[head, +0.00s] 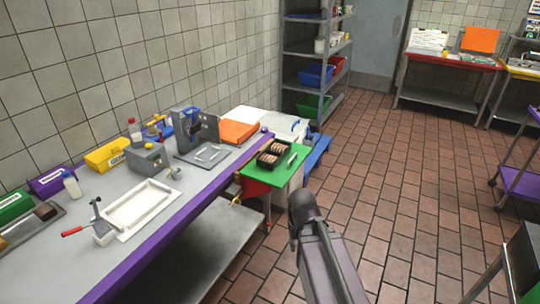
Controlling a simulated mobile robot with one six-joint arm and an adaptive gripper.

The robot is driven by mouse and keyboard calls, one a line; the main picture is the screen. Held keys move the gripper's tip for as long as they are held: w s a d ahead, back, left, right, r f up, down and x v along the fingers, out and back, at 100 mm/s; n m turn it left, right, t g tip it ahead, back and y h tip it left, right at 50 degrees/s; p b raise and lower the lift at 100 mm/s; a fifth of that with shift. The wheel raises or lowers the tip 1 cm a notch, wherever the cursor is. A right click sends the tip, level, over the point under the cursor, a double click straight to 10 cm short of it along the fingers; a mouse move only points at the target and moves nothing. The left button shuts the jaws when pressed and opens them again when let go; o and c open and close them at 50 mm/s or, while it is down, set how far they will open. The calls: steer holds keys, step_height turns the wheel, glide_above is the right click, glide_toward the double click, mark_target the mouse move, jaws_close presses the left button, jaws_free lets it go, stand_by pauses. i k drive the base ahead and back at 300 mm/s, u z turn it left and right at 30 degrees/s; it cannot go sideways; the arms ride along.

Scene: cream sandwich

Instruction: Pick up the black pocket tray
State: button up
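The black pocket tray (258,160) lies on a green board (292,173) at the far end of the long bench, near the middle of the picture. Its pockets hold several pale brown pieces. My dark arm rises from the bottom edge, right of the bench, and its upper end is below and right of the tray, apart from it in the picture. I cannot make out my gripper's fingers. Nothing covers the tray.
The purple-edged bench (150,255) runs along the left wall. A white tray (118,226), a grey machine (190,135) and an orange sheet (237,132) are on it. Shelving (290,60) stands behind. A purple cart (522,184) is at right. The tiled floor between is open.

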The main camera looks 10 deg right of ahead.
mark_target(268, 165)
steer(key=i, duration=0.95)
steer(key=z, duration=0.05)
